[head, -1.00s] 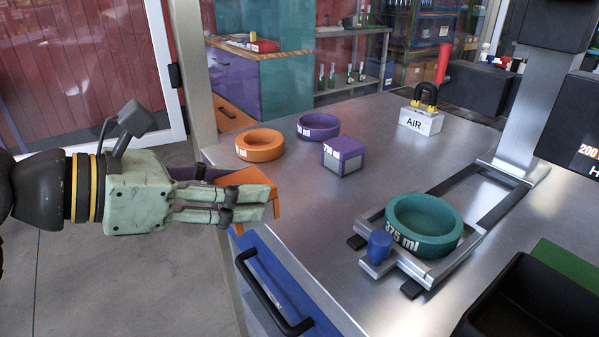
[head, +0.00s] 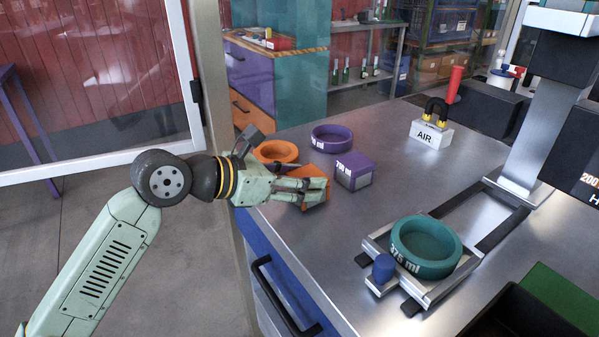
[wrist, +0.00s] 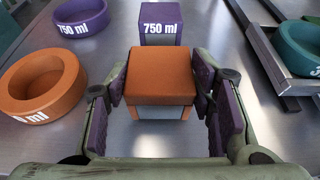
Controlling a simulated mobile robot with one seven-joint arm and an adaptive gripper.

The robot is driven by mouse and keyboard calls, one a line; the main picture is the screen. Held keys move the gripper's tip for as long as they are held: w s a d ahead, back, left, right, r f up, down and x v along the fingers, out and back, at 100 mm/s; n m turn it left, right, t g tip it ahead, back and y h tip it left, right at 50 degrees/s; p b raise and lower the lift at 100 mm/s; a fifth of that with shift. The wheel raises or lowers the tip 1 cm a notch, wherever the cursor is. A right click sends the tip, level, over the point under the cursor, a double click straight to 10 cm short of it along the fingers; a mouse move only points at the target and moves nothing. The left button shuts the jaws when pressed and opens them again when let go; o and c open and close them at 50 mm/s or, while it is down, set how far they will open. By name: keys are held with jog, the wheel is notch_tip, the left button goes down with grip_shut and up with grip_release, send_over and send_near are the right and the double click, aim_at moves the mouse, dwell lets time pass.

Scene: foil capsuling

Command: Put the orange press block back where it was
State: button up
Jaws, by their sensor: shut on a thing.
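The orange press block (wrist: 160,78) is between the two fingers of my gripper (head: 318,190), which is shut on it. In the head view the orange press block (head: 313,198) is partly hidden by the fingers, near the left edge of the steel table. In the wrist view its orange top faces the camera, with a grey lower part under it. I cannot tell whether it touches the table. The purple 750 ml block (head: 355,171) stands just beyond it, to the right in the head view.
An orange ring (head: 277,152) and a purple ring (head: 332,138) lie behind and left of the held block. A teal 375 ml ring (head: 427,262) sits in a metal fixture at the right. The AIR block (head: 430,134) stands at the back. Bare steel lies between the purple block and fixture.

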jog(key=shift+f, duration=0.25)
jog(key=shift+f+b, duration=0.2)
jog(key=shift+b, duration=0.25)
jog(key=o, duration=1.2)
jog(key=shift+r, duration=0.1)
